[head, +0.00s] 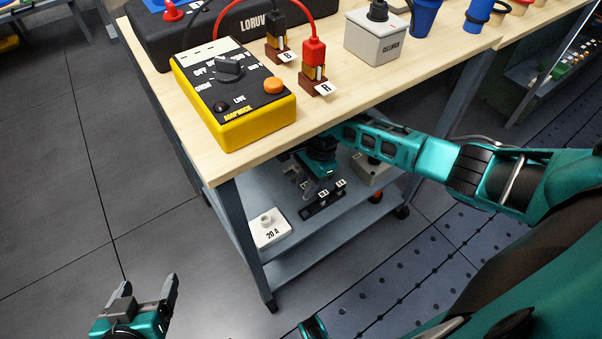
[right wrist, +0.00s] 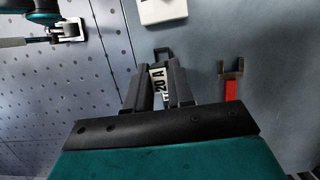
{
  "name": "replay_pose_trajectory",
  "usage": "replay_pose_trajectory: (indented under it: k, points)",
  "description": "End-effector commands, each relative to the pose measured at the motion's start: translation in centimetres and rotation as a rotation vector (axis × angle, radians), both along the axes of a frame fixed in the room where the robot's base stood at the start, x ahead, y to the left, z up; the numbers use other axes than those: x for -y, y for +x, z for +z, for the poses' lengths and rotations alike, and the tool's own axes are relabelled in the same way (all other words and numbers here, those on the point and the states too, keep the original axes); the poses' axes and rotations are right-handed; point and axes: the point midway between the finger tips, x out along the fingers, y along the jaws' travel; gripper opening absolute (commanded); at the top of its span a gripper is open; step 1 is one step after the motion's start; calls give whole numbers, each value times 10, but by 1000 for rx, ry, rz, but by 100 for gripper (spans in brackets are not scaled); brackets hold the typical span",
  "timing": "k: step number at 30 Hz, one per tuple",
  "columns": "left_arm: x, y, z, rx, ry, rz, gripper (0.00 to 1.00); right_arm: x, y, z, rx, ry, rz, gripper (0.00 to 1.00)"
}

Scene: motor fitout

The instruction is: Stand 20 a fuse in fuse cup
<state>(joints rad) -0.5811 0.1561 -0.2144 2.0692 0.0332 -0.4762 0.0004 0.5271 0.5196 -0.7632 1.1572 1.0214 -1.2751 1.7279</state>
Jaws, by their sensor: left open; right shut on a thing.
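The fuse cup (head: 269,228), a white block marked 20 A with a round raised socket, sits on the lower shelf near its front left corner. Its edge also shows at the top of the right wrist view (right wrist: 162,11). My right gripper (head: 318,190) reaches under the tabletop, low over the shelf, to the right of the cup. In the right wrist view it is shut on a fuse (right wrist: 158,80) with a white 20 A label; the fingers hide its sides. My left gripper (head: 143,291) is open and empty, off to the left of the cart above the floor.
The tabletop (head: 215,168) overhangs the lower shelf (head: 300,262). A dark strip with white tags (head: 322,204) and a grey box (head: 372,170) are on the shelf. A red piece with a dark forked end (right wrist: 231,88) lies beside the gripper. A yellow meter (head: 240,110) stands above.

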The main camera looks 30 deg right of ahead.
Motion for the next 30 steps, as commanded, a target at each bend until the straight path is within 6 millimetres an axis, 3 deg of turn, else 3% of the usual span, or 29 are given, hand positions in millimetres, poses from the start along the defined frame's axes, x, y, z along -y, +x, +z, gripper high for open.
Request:
replay_pose_trajectory:
  k: [8,14,30]
  points:
    - [0,-7,-4,-17,0,0,80,0,0,1,0,0,1,0]
    - [0,-7,6,-18,0,0,80,-1,0,3,-3,1,0,0]
    - [2,-5,-27,-16,-10,6,80,-1,0,-50,-2,1,1,0]
